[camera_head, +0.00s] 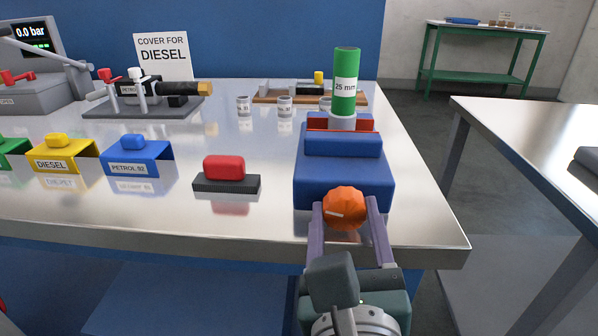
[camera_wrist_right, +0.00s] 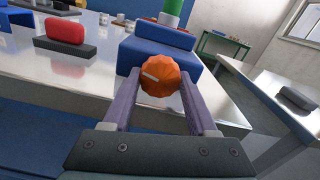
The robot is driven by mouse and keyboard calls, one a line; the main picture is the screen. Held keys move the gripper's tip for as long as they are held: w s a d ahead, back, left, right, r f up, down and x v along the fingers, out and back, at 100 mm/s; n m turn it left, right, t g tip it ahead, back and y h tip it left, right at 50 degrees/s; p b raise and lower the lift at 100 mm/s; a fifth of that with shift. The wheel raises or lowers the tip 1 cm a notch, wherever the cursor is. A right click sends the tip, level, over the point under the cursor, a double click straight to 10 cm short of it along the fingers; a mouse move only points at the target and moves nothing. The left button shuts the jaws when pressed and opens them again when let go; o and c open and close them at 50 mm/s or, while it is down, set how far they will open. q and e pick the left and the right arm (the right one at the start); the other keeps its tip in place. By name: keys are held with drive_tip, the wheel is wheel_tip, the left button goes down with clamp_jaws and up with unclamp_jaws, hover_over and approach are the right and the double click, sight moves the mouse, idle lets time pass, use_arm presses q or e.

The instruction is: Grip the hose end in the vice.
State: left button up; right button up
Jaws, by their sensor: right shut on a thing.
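The blue vice (camera_head: 343,180) stands at the right front of the steel bench, with red jaw faces at its back. It also shows in the right wrist view (camera_wrist_right: 158,50). The green hose end (camera_head: 346,66), labelled 25 mm, stands upright at the jaws with a pale lower part. Whether the jaws touch it I cannot tell. My right gripper (camera_head: 346,212) is shut on the orange knob (camera_head: 344,207) at the vice's front. The knob sits between the fingers in the right wrist view (camera_wrist_right: 160,76). My left gripper is not in view.
A red block on a dark base (camera_head: 224,172) lies left of the vice. Blue (camera_head: 137,160) and yellow (camera_head: 64,157) covers stand further left. Several small cups and a wooden board (camera_head: 268,97) are behind. Another table (camera_head: 530,130) stands to the right across a gap.

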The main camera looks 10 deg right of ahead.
drive_tip(key=shift+c, duration=0.8)
drive_tip(key=shift+m, duration=0.3)
drive_tip(key=m+b, duration=0.2)
drive_tip(key=m, duration=0.1)
drive_tip(key=shift+a+m+b, duration=0.1)
drive_tip(key=shift+m+b, duration=0.35)
drive_tip(key=shift+m, duration=0.75)
drive_tip(key=o, duration=1.4)
